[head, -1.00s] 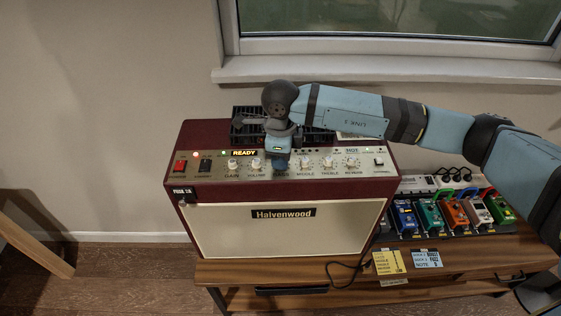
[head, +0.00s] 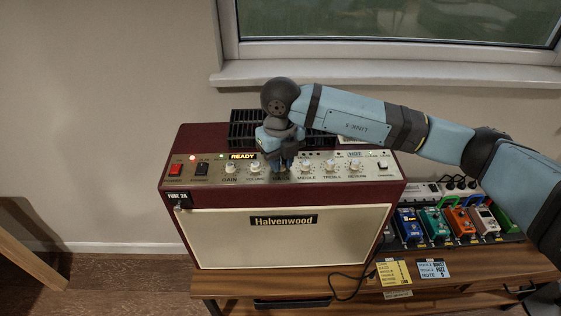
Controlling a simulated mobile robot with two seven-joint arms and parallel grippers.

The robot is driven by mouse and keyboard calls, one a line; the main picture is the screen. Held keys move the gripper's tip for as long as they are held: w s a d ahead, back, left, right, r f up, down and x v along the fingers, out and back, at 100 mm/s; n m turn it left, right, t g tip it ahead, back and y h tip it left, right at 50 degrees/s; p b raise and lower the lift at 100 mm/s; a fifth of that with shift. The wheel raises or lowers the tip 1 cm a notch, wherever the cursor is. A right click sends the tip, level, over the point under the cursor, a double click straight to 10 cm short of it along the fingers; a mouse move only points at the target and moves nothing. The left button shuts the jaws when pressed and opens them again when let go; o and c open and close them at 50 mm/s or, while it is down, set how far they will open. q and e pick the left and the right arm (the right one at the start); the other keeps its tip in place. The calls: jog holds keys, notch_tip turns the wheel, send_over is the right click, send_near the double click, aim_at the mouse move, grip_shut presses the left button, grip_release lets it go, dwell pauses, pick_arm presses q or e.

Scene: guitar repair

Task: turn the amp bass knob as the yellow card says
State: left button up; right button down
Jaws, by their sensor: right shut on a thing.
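The amp (head: 290,238) is dark red with a cream front and stands on a wooden bench. Its control panel has a row of white knobs, among them gain (head: 230,169), volume (head: 256,168), middle (head: 305,166) and treble (head: 330,165). My right gripper (head: 281,168) points down at the panel between volume and middle, shut on the bass knob, which it hides. I cannot read the bass knob's setting. The yellow card (head: 394,273) lies on the bench at the amp's lower right; its small lines are too blurred to read fully. My left gripper is out of view.
A blue card (head: 433,269) lies beside the yellow one. Several coloured pedals, such as a blue one (head: 409,228), stand right of the amp. A black cable (head: 345,284) runs on the bench. A black rack (head: 243,128) is behind the panel.

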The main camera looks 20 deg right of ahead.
jog(key=shift+m, duration=1.2)
jog(key=c, duration=1)
grip_release()
notch_tip(320, 180, up, 14)
jog(key=shift+b, duration=0.4)
jog(key=shift+f, duration=0.1)
